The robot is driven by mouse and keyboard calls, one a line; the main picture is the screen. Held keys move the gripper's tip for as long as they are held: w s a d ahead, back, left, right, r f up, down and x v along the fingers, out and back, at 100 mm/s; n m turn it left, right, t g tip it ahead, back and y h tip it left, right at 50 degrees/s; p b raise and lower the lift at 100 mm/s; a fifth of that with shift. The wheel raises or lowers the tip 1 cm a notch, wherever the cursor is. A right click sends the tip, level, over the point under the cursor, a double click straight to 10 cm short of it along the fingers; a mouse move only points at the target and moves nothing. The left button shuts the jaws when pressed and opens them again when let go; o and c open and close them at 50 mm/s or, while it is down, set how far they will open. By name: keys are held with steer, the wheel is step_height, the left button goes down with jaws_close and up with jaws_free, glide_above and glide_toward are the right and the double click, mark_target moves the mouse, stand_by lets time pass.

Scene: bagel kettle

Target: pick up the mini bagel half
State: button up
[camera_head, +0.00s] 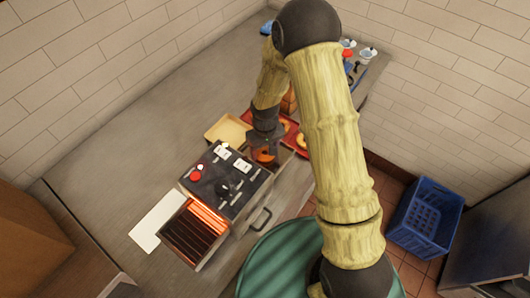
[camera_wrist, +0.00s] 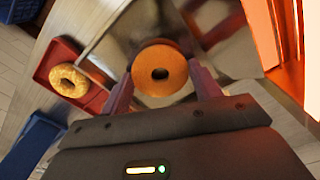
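The mini bagel half (camera_wrist: 160,86) is an orange-brown ring with a dark hole, facing the wrist camera. In the wrist view it sits between the two fingers of my gripper (camera_wrist: 161,70), which meet its left and right edges with no clear gap. I take the gripper as shut on it. In the head view my gripper (camera_head: 265,146) points down just behind the toaster, and part of the bagel half (camera_head: 264,156) shows below it. I cannot tell how far it is from the surface beneath.
A toaster (camera_head: 222,190) with a glowing front stands on the counter (camera_head: 110,180). A white board (camera_head: 158,219) lies left of it. A red tray (camera_wrist: 92,102) holds another bagel (camera_wrist: 68,80). A tan tray (camera_head: 226,130) is behind. A blue crate (camera_head: 425,218) stands on the floor.

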steer(key=c, duration=0.3)
steer(key=shift+w, duration=0.1)
steer(key=shift+r, duration=0.1)
step_height(320, 180, up, 10)
steer(key=b, duration=0.2)
steer(key=shift+b, duration=0.3)
stand_by(0.4)
